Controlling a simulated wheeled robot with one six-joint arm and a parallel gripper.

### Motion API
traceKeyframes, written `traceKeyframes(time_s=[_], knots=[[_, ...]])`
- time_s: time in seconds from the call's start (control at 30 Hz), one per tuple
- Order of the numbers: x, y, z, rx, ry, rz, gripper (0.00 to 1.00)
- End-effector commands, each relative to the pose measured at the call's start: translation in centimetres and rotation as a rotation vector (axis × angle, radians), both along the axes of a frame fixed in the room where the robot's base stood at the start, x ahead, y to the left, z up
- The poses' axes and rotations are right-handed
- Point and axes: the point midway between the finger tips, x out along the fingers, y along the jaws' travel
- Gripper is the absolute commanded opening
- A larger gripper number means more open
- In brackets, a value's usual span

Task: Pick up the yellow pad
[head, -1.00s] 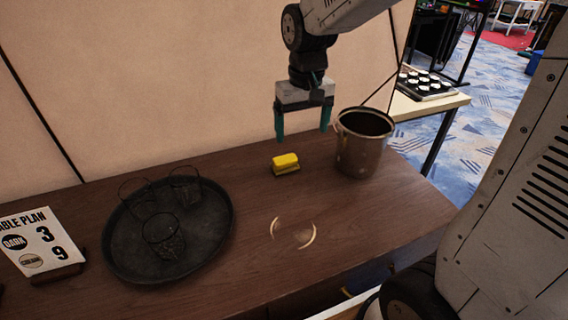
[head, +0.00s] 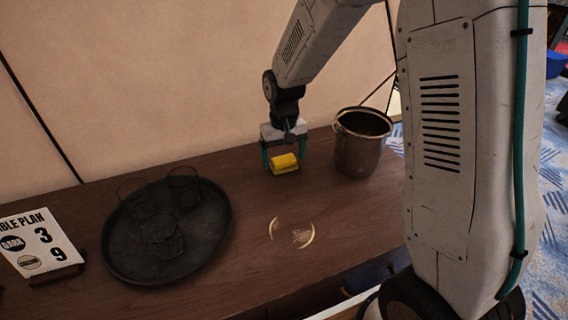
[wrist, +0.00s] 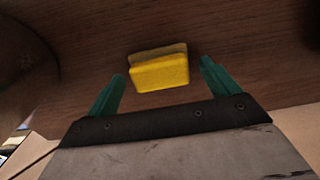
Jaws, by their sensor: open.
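The yellow pad (head: 285,162) is a small block with a darker underside, lying on the brown wooden table near the wall. My gripper (head: 284,165) is open and low over the table at the pad, with one teal finger on each side of it in the head view. In the wrist view the pad (wrist: 160,70) shows just beyond the fingertips, between the lines of the two open fingers (wrist: 163,72). Gaps show on both sides, so nothing is held.
A metal pot (head: 359,148) stands close to the right of my gripper. A dark round tray (head: 128,262) with glasses lies to the left. A table-plan sign (head: 38,243) stands at far left. A ring-like shape (head: 291,236) shows on the table in front.

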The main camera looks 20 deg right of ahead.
Motion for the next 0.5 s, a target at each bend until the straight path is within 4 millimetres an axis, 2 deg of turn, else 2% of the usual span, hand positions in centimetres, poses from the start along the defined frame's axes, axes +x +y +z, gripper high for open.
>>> traceKeyframes(time_s=[0.27,0.43,0.5], knots=[[0.00,0.01,-0.32,0.000,-0.001,0.000,0.87],[0.00,0.01,-0.31,0.000,-0.001,0.000,0.40],[0.00,0.01,-0.31,0.000,-0.001,0.000,0.39]])
